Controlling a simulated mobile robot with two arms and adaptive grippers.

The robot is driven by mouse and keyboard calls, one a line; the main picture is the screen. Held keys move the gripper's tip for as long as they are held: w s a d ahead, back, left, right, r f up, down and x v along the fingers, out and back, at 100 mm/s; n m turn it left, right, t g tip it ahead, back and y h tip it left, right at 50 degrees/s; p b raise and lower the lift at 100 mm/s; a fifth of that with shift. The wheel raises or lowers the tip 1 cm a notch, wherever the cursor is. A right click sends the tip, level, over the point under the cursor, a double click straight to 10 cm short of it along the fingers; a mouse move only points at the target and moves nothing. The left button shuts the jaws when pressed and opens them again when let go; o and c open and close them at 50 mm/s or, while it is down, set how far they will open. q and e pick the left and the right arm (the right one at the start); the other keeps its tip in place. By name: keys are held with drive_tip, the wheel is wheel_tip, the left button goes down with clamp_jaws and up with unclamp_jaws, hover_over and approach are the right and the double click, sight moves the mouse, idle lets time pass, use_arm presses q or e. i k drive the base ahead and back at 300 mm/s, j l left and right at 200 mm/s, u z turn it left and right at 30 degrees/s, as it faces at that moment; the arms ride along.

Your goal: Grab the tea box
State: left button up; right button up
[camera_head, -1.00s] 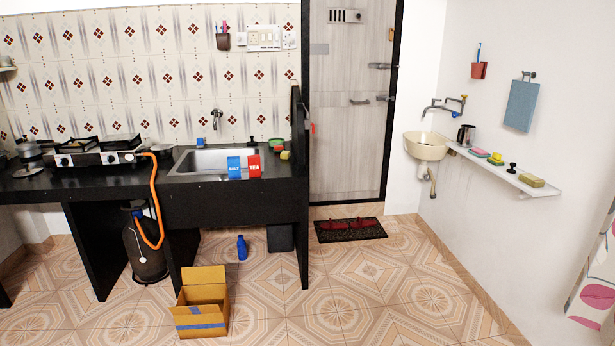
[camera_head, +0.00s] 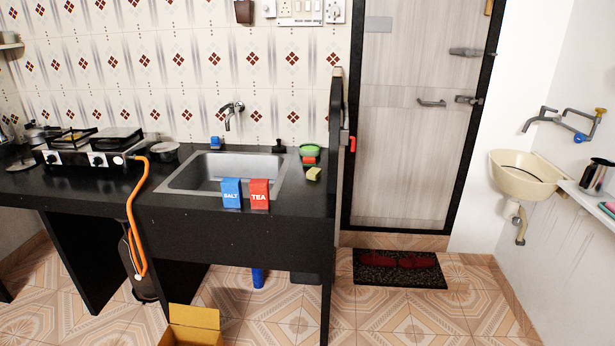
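The tea box (camera_head: 260,194) is a small red box with white "TEA" lettering. It stands upright on the black counter (camera_head: 240,224), at the front edge of the sink. A blue box (camera_head: 231,193) with white lettering that looks like "SALT" stands close on its left. Neither of my grippers shows in the head view.
The sink (camera_head: 200,172) lies just behind the boxes, with a tap (camera_head: 231,115) above it. A dark upright panel (camera_head: 333,150) bounds the counter's right end. A stove (camera_head: 95,148) with an orange hose is at left. An open cardboard box (camera_head: 192,325) stands on the floor in front.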

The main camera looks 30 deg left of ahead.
sight(259, 187)
drive_tip(key=i+z, duration=0.2)
drive_tip(key=i, duration=1.6)
drive_tip(key=i+u, duration=0.4)
drive_tip(key=i+l+u, duration=0.1)
drive_tip(key=u, duration=0.25)
drive_tip(key=i+l+u, duration=0.2)
drive_tip(key=u, duration=0.2)
drive_tip(key=i+l+u, duration=0.35)
